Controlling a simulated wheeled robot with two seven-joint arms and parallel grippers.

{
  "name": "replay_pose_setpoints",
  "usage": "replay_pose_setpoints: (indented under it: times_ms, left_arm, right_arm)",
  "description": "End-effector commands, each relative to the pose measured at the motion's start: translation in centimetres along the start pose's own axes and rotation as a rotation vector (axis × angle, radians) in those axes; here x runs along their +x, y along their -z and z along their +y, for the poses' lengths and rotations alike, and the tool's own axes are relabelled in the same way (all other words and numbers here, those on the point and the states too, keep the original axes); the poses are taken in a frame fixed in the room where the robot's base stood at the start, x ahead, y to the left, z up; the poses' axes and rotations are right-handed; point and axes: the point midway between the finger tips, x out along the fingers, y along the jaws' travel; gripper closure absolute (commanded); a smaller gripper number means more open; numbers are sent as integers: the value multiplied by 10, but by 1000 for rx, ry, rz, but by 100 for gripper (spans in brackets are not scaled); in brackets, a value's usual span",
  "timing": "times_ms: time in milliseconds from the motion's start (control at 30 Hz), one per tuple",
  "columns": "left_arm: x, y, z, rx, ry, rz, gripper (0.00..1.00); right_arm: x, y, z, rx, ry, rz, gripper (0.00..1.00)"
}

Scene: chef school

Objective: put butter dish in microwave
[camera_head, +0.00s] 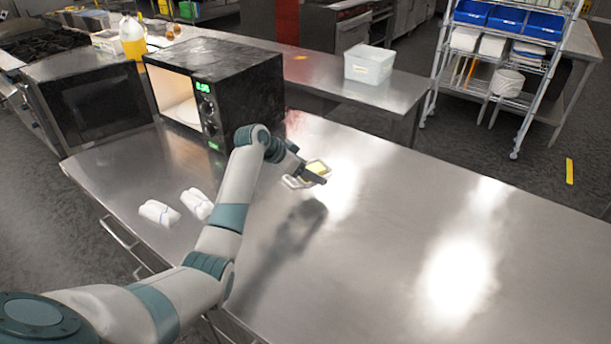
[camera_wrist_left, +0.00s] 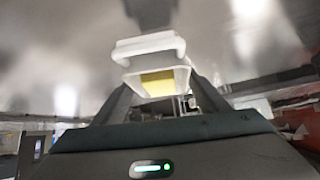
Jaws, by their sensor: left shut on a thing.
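The butter dish (camera_head: 294,182) is a white dish with yellow butter, held above the steel table right of the microwave. My left gripper (camera_head: 318,174) is shut on it. In the left wrist view the butter dish (camera_wrist_left: 150,50) sits between the fingers of my left gripper (camera_wrist_left: 160,100), with the yellow butter showing at its near end. The black microwave (camera_head: 245,95) stands at the back left of the table, and its lit, light-coloured inside shows through the open front. A green display glows on its panel. My right gripper is not in view.
Two rolled white towels (camera_head: 159,212) lie on the table left of my arm. The steel table (camera_head: 400,250) is clear to the right. Behind it, a counter holds a clear plastic bin (camera_head: 369,65) and a bottle of yellow liquid (camera_head: 132,38). A wire rack stands at the back right.

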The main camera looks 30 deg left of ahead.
Motion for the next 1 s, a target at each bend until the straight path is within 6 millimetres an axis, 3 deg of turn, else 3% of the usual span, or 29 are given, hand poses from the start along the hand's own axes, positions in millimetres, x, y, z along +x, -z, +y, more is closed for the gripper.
replay_pose_setpoints:
  times_ms: [300,500,1000]
  left_arm:
    - [-24,18,52,4,0,3,64]
    - [-35,26,73,2,0,2,64]
    - [-40,30,82,0,-1,1,64]
  right_arm:
    - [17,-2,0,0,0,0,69]
    - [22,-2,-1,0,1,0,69]
    - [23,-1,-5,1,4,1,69]
